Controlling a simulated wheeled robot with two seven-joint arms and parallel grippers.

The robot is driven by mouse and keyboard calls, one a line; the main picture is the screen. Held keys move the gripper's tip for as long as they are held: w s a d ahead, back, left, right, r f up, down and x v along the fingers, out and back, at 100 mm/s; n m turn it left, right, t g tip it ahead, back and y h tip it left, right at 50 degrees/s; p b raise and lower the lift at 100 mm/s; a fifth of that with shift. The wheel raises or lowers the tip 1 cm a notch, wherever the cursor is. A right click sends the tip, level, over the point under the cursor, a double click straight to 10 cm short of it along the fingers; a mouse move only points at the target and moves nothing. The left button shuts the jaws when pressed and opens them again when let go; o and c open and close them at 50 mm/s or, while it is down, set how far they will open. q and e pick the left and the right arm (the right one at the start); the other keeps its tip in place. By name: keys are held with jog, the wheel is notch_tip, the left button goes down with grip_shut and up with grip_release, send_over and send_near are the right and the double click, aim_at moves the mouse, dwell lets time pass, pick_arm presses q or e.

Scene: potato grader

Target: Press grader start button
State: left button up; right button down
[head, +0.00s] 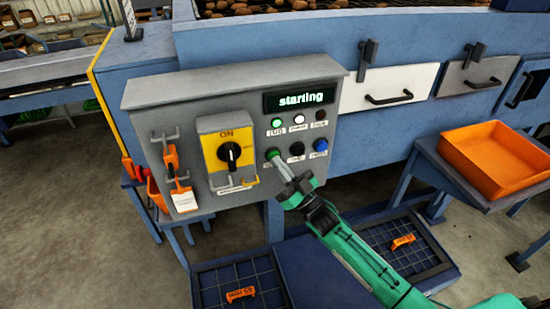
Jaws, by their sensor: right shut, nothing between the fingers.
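The grader's control panel (176,92) is a grey box in the middle of the head view. Its display (299,99) reads "starting". The green start button (272,153) is at the left of the lower button row, beside a black and a blue button. A green lamp (276,122) is lit above it. My right gripper (278,164) is shut and empty, with its fingertips at the green button. They seem to touch it, and they partly cover it. My left gripper is not in view.
A yellow switch plate (212,127) with a black knob is left of the buttons, and orange lockout tags (171,160) hang further left. An orange tray (496,158) stands on a blue stand at right. Potatoes (242,9) lie on the grader above.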

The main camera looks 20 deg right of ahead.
jog(key=shift+s, duration=0.15)
jog(key=shift+s+p, duration=0.35)
jog(key=shift+s, duration=0.4)
jog(key=shift+s, duration=0.1)
jog(key=shift+s+d+p, duration=0.15)
jog(key=shift+s+p, duration=0.7)
jog(key=shift+s, duration=1.55)
